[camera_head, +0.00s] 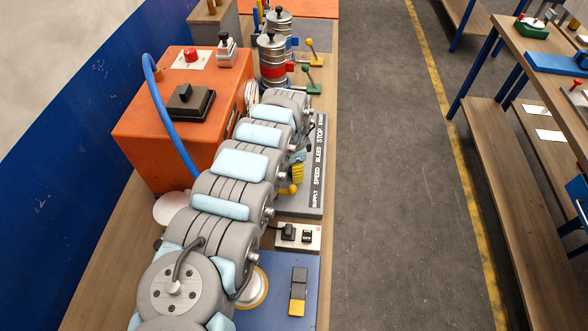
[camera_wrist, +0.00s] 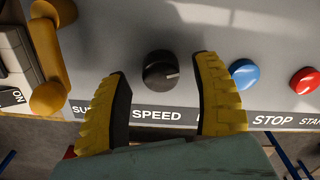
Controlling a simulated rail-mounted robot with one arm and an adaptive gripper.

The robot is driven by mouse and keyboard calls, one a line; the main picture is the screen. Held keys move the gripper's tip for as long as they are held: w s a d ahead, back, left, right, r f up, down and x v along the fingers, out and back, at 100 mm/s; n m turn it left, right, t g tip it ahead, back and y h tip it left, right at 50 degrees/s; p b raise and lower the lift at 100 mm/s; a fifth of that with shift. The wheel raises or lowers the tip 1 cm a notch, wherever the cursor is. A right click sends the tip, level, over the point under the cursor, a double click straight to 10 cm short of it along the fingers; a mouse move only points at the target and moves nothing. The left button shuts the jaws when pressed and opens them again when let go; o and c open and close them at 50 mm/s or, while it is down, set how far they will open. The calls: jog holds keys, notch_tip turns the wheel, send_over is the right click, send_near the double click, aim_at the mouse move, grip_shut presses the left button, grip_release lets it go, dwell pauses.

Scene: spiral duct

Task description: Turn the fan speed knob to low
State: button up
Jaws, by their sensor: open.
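The black speed knob (camera_wrist: 160,71) sits on the grey panel above the label "SPEED" in the wrist view, its pale pointer mark facing right. My gripper (camera_wrist: 161,88) is open, with one yellow-and-black finger to the left of the knob and the other to its right. Both fingers look apart from the knob; how far they are from the panel is hard to tell. In the head view my gripper's yellow finger (camera_head: 297,174) shows over the grey panel (camera_head: 311,198), and my arm hides the knob there.
Right of the knob are a blue button (camera_wrist: 244,73) and a red button (camera_wrist: 305,80). Left of it is a yellow handle (camera_wrist: 48,60). In the head view an orange box (camera_head: 150,125) with a blue hose stands left of my arm. The floor aisle right of the bench is clear.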

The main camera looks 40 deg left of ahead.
jog(key=shift+f, duration=0.35)
grip_shut()
